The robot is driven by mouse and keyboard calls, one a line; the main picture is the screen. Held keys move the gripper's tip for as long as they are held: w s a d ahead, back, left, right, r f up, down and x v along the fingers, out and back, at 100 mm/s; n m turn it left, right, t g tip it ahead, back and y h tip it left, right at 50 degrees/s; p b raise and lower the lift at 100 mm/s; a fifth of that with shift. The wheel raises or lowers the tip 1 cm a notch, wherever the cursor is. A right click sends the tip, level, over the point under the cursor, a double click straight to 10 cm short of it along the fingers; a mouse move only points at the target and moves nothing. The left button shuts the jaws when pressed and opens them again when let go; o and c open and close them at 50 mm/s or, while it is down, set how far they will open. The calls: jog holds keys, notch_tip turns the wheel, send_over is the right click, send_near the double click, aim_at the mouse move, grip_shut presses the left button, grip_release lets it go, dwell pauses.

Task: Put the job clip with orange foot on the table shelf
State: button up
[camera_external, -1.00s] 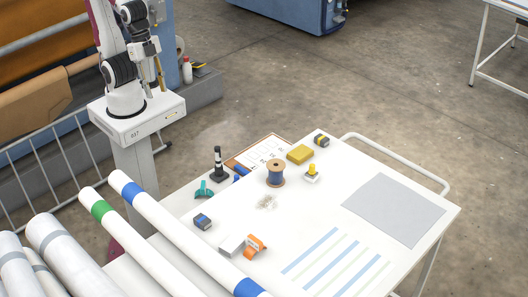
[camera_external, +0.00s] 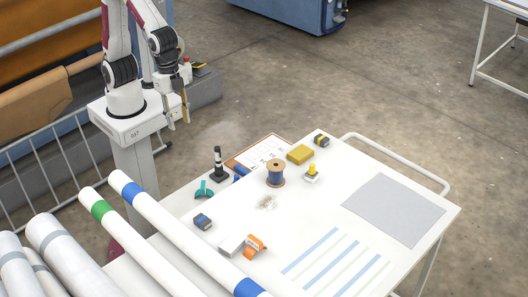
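An orange piece with a pale part (camera_external: 256,245), which looks like the job clip with the orange foot, lies near the front left of the white table (camera_external: 320,205). It is next to a small whitish-grey block. Its fine shape is too small to make out. My gripper (camera_external: 179,121) hangs in the air beside my base, fingers down, well up and left of the table and far from the orange piece. Its two fingers are apart, with nothing between them. I cannot tell which part is the table shelf.
Around the piece are the whitish block (camera_external: 231,245), a dark blue item (camera_external: 202,221), a teal clip (camera_external: 204,188), a black upright tool (camera_external: 218,163), a spool (camera_external: 275,173) and a yellow block (camera_external: 300,154). Long rolls (camera_external: 180,230) border the left. A grey mat (camera_external: 394,210) is bare.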

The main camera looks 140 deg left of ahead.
jog(key=shift+t, duration=0.7)
jog(key=w+d+f, duration=0.1)
jog(key=w+f, duration=0.5)
jog(key=w, duration=0.3)
jog(key=w+d+f, duration=0.2)
jog(key=w+f, duration=0.5)
jog(key=w, duration=0.3)
jog(key=w+d+f, duration=0.1)
jog(key=w+f, duration=0.5)
jog(key=w, duration=0.4)
jog(key=shift+w+d+f, duration=0.15)
jog(key=shift+f, duration=0.05)
jog(key=t, duration=0.2)
send_near(252, 237)
notch_tip(252, 237, down, 2)
jog(key=shift+w+d+f+n, duration=0.1)
jog(key=shift+w+n, duration=0.2)
jog(key=shift+w, duration=0.05)
jog(key=shift+f+g, duration=0.1)
jog(key=shift+g, duration=0.2)
jog(key=shift+x, duration=1.2)
jog(key=shift+w, duration=0.1)
jog(key=shift+w+x, duration=0.15)
jog(key=shift+x, duration=0.7)
jog(key=shift+w+x, duration=0.15)
jog(key=shift+x, duration=1.45)
